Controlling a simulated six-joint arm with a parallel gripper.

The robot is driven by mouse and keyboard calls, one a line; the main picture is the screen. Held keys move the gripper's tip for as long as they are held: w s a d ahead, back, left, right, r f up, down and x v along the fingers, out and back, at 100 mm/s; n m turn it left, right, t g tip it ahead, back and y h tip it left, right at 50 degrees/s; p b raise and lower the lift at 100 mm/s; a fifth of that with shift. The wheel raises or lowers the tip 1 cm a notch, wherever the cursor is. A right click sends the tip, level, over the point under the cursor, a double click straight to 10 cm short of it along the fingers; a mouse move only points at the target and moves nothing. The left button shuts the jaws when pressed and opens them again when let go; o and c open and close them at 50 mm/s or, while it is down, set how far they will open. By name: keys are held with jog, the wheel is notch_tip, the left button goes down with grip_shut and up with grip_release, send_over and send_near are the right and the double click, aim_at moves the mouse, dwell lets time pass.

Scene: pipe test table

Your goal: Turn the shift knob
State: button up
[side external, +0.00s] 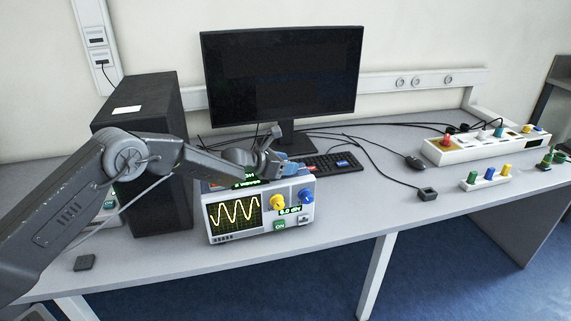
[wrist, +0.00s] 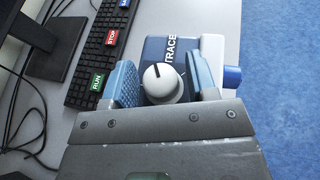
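The white shift knob (wrist: 163,83) with a black pointer line sits on the blue and white top of the oscilloscope (side external: 260,208), beside the word TRACE in the wrist view. My gripper (wrist: 162,82) is open, with one blue-padded finger on each side of the knob. The fingers look close to the knob, and I see no clear grip on it. In the side external view my gripper (side external: 272,163) is low over the back of the oscilloscope's top and hides the knob. A green-lettered display (side external: 246,180) on the top is partly covered by my wrist.
The oscilloscope front has a wave screen (side external: 234,213), a yellow knob (side external: 278,202), a blue knob (side external: 306,196) and a green ON button (side external: 280,225). A keyboard (side external: 335,165) and monitor (side external: 283,75) stand behind. A black computer tower (side external: 150,165) is at left.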

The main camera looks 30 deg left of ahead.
jog(key=c, duration=0.7)
jog(key=shift+c, duration=0.2)
jog(key=shift+r, duration=0.15)
jog(key=shift+n+t+y, duration=0.3)
jog(key=shift+n+y, duration=0.3)
jog(key=shift+y, duration=0.1)
jog(key=o, duration=0.9)
jog(key=shift+s, duration=0.1)
jog(key=v, duration=1.3)
jog(key=shift+s+a, duration=0.15)
jog(key=shift+s, duration=0.1)
